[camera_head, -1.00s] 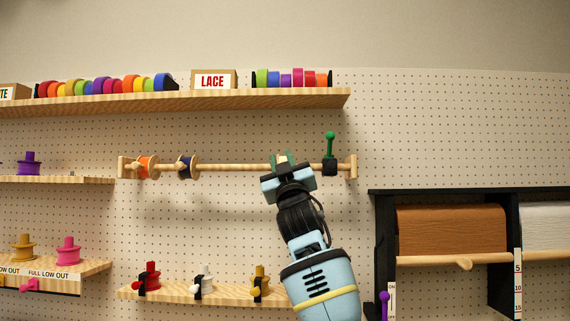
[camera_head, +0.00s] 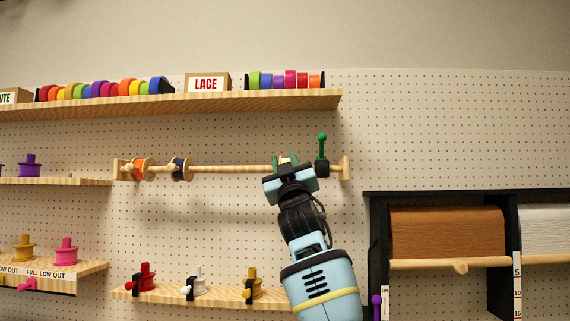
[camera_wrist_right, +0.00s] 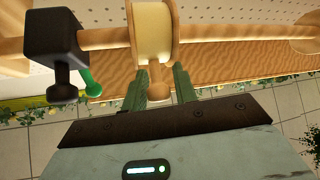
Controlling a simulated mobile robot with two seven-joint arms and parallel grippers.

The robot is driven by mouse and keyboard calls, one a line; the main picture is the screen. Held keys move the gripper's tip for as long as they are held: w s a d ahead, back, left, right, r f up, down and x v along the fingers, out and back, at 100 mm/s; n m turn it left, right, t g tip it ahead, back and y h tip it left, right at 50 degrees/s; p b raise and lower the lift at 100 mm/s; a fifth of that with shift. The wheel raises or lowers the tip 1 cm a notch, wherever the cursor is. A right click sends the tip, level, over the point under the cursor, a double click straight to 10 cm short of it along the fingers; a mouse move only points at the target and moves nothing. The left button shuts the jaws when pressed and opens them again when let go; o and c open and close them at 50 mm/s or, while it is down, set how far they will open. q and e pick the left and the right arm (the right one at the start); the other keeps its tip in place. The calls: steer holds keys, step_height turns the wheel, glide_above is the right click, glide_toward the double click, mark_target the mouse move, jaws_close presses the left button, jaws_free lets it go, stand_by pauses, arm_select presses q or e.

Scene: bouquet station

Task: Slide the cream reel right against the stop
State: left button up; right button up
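The cream reel (camera_wrist_right: 153,30) hangs on a wooden rod, with a round wooden knob (camera_wrist_right: 158,80) facing my gripper. In the head view it is mostly hidden behind my right gripper (camera_head: 285,160). In the right wrist view the two green fingers (camera_wrist_right: 159,84) stand apart, one on each side of the knob, with small gaps. The stop (camera_head: 322,167) is a black block with a green handle at the rod's right end. It also shows at the left of the wrist view (camera_wrist_right: 55,38). Bare rod lies between reel and stop. My left gripper is out of view.
An orange reel (camera_head: 139,170) and a dark blue reel (camera_head: 181,168) sit farther left on the rod. A shelf of ribbon rolls (camera_head: 260,101) runs above. A lower shelf (camera_head: 220,296) holds several spools. A black paper-roll rack (camera_head: 374,230) stands at right.

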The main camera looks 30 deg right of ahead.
steer(key=shift+o, duration=1.2)
steer(key=shift+f, duration=0.1)
steer(key=shift+s+f, duration=0.1)
steer(key=shift+f, duration=0.05)
steer(key=v, duration=0.7)
steer(key=shift+s, duration=0.2)
